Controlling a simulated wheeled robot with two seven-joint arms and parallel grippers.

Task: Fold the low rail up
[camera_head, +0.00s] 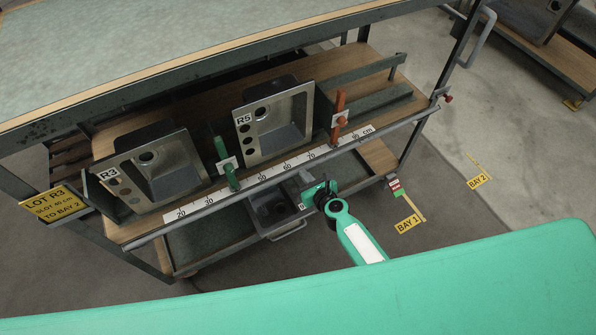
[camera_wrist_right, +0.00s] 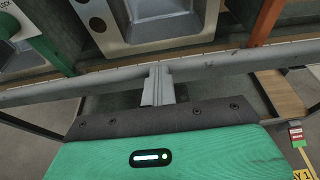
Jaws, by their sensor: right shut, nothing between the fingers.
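The low rail (camera_head: 215,207) is a long grey bar along the front edge of the cart's lower shelf, just in front of the cm ruler strip. In the right wrist view the rail (camera_wrist_right: 230,65) crosses the whole picture. My right gripper (camera_head: 310,187) is in front of the shelf, a little below the middle of the rail. Its fingers (camera_wrist_right: 157,76) are shut and empty, with the tips overlapping the rail in the wrist view; I cannot tell whether they touch. A red knob (camera_head: 448,98) sits by the rail's right end. My left gripper is not in view.
Sinks R3 (camera_head: 185,177) and R5 (camera_head: 300,107) stand tilted on the shelf. A green divider (camera_head: 220,148) and an orange divider (camera_head: 340,103) stand beside them. A dark bin (camera_head: 268,212) is below. Open floor (camera_head: 440,208) lies to the right.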

